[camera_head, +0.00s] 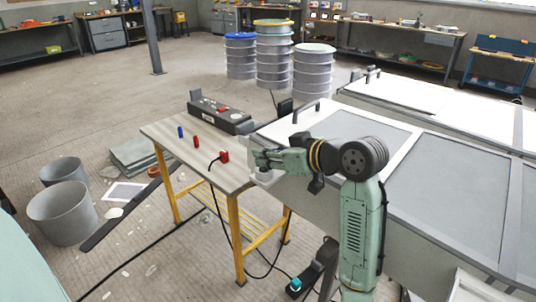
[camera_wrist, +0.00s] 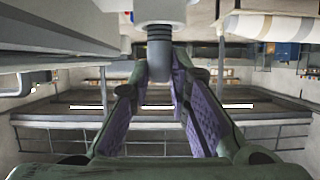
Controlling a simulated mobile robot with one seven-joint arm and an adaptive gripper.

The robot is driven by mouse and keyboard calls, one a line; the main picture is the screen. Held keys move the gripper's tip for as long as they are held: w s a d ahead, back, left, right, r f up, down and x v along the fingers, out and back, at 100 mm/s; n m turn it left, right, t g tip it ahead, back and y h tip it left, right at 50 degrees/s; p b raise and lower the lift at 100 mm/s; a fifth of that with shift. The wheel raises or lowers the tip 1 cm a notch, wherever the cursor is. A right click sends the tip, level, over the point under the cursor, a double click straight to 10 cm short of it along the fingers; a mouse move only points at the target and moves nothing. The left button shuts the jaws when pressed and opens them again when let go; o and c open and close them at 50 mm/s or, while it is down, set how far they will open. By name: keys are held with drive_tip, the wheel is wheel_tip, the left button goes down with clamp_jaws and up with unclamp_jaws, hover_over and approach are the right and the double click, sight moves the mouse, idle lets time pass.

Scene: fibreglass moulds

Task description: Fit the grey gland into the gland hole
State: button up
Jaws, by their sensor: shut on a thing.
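My gripper (camera_wrist: 160,75) is shut on the grey gland (camera_wrist: 160,48), a dark grey ribbed cylinder between the fingertips in the wrist view. The gland's upper end meets a pale block (camera_wrist: 160,10) at the top of that view. I cannot tell whether it is inside a hole or only in line with the block; the gland hole itself is hidden. In the head view my gripper (camera_head: 257,160) is at the table's right edge, beside the mould. The gland cannot be made out there. A pale block (camera_head: 265,178) shows just below the gripper.
The large mould (camera_head: 330,125) lies close on the right. Buckets (camera_head: 62,213) stand on the floor.

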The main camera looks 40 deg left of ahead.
drive_tip(key=shift+f, duration=0.5)
drive_tip(key=shift+f, duration=0.25)
drive_tip(key=o, duration=0.8)
drive_tip(key=shift+r, duration=0.1)
drive_tip(key=shift+o, duration=0.2)
